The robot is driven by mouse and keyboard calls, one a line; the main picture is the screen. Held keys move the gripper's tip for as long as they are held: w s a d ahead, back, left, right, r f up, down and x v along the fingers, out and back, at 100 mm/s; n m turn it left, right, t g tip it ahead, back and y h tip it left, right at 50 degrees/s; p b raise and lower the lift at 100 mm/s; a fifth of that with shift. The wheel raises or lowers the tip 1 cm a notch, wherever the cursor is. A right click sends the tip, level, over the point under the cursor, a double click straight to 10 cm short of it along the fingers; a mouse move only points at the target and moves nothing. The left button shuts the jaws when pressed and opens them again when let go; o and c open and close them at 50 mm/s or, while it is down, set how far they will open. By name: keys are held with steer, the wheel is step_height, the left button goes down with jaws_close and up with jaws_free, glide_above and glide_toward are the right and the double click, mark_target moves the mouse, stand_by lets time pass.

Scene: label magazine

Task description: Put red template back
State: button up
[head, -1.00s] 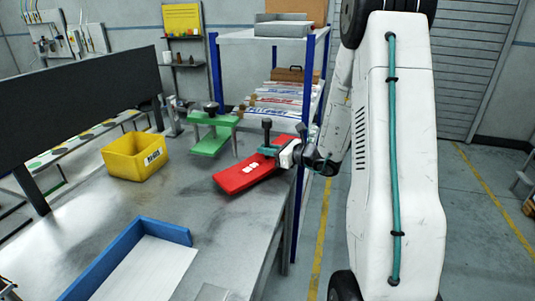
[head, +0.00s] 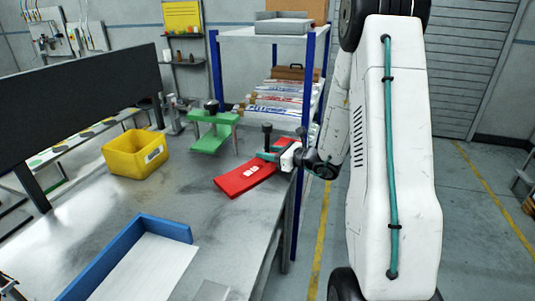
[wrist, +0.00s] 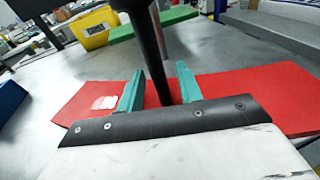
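The red template (head: 240,181) is a flat red plate with pale marks near its left part and an upright black handle (head: 267,133). It appears to lie flat on the grey table, near the right edge. My gripper (head: 268,155) is low over the plate at the handle. In the wrist view, the teal fingers of my gripper (wrist: 158,85) stand apart, one on each side of the black handle (wrist: 150,50), with gaps visible. The red plate (wrist: 250,90) spreads out on both sides beyond the fingers. The handle's foot is hidden behind my gripper's dark edge.
A green template (head: 214,120) with a dark handle stands behind the red one. A yellow bin (head: 125,160) is to the left and a blue-walled tray (head: 165,228) in front. A blue-posted shelf rack (head: 214,75) rises behind. Bare table (head: 185,200) lies between.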

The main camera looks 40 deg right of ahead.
steer(key=v, duration=1.1)
steer(key=s+a+r+n+g+y, duration=0.1)
steer(key=s+a+r+n+g, duration=0.3)
steer(key=a, duration=0.4)
steer(key=s+a+r+n+g+y, duration=0.1)
steer(key=a+r+n+g+y, duration=0.15)
steer(key=a+n, duration=0.4)
steer(key=s+a+r+n+g+y, duration=0.1)
steer(key=s+a+r+n+g, duration=0.15)
steer(key=a+n+g, duration=0.4)
steer(key=s+a+r+n+g+h, duration=0.2)
steer(key=s+a+n+h, duration=0.4)
steer(key=s, duration=0.4)
steer(key=s+d+r+n+t+h, duration=0.1)
steer(key=s+d+r+n+h, duration=0.1)
steer(key=s+n+h, duration=0.3)
steer(key=s+d+n, duration=0.1)
steer(key=s+n, duration=0.1)
steer(key=n, duration=0.1)
steer(key=shift+h, duration=0.25)
